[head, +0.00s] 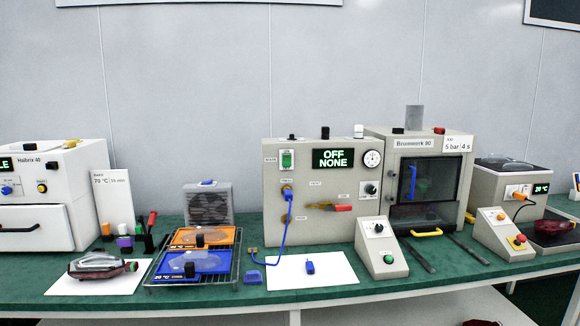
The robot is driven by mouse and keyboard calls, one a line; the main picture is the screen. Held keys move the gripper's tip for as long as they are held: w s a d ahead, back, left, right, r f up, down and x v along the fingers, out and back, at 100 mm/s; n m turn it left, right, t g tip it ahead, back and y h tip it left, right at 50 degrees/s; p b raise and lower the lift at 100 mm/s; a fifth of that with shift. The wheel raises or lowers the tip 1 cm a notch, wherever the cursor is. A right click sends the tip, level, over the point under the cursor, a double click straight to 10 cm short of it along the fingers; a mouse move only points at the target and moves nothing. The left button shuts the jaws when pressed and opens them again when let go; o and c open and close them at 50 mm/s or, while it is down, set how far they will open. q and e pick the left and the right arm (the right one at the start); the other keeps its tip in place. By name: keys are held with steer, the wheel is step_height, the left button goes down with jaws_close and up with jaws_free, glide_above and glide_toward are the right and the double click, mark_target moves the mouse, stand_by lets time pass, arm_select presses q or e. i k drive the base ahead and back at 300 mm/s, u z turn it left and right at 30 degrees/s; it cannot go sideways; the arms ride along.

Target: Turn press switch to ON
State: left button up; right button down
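A beige control cabinet (320,225) stands at the middle of the bench, with a display (333,158) reading "OFF NONE". A green switch (287,160) sits at its upper left beside a small label, too small to read surely. A black knob (370,189) sits at its right side, below a round gauge (372,159). I cannot tell which control is the press switch. Neither of my grippers shows in the head view.
Sloped consoles (380,248) and (502,235) stand in front. A blue cable (285,235) hangs from the cabinet. Green bench (400,290) shows bare along the front.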

mark_target(286, 158)
steer(key=u, duration=0.55)
steer(key=i, duration=1.5)
steer(key=z, duration=0.45)
